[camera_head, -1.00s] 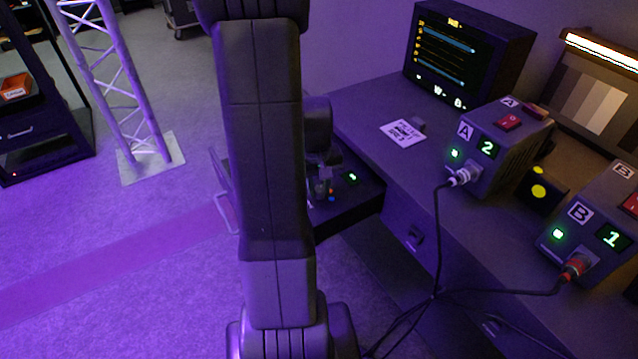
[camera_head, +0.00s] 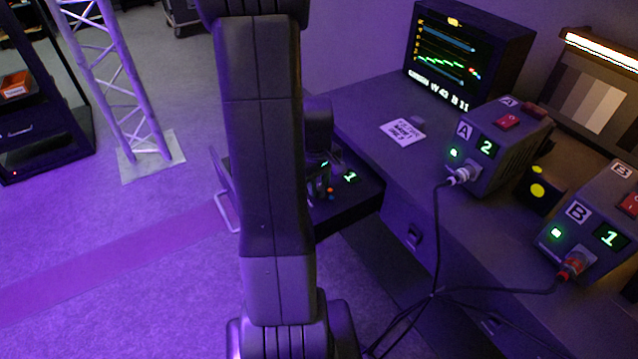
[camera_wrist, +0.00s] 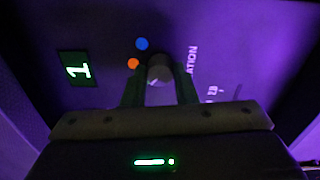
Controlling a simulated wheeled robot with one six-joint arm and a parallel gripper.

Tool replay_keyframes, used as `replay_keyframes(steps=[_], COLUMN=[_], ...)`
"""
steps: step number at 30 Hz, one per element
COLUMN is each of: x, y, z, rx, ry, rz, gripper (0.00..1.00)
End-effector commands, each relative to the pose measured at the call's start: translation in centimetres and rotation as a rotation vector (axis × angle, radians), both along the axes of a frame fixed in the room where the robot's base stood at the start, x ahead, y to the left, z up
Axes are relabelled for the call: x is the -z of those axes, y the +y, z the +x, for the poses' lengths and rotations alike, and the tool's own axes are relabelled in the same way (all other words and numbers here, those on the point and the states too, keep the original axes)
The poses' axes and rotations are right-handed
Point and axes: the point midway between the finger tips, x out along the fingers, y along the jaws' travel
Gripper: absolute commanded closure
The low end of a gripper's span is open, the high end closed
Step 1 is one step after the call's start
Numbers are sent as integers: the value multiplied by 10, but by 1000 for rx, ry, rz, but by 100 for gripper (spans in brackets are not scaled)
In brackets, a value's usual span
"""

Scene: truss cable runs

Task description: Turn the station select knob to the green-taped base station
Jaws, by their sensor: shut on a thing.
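My gripper (camera_wrist: 160,84) is shut on the round station select knob (camera_wrist: 160,68) in the wrist view, with one finger on each side. Beside the knob are a blue dot and an orange dot, and a panel display (camera_wrist: 76,68) reads a green 1. That display (camera_head: 350,177) also shows in the head view, on a dark panel below the desk. Base station A (camera_head: 505,145) shows 2 and has a pale plug in its front. Base station B (camera_head: 597,225) shows 1 and has a red plug. I cannot make out green tape on either.
A monitor (camera_head: 468,55) with coloured traces stands at the back of the desk (camera_head: 365,105). A paper note (camera_head: 402,132) lies on the desk. Dark cables (camera_head: 437,245) hang from both stations in front of the desk. A truss tower (camera_head: 105,85) and a dark rack (camera_head: 35,110) stand at left.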

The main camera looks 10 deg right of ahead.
Motion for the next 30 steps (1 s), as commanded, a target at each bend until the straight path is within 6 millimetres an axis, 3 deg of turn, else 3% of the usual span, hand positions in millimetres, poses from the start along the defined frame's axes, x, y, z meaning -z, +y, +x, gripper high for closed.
replay_keyframes(steps=[4, 5, 7, 8, 16, 20, 30], x=[0, 0, 0, 0, -1, -11, -84], y=[0, 0, 0, 0, 0, 0, 3], z=[1, 1, 1, 0, 0, 1, 0], rx=[-1, -1, -1, -1, 0, 0, 0], ry=[-2, -2, -1, -1, -1, -4, -7], rz=[-1, -1, 0, 0, 0, -1, -1], gripper=[97, 69, 55, 53, 53, 53, 53])
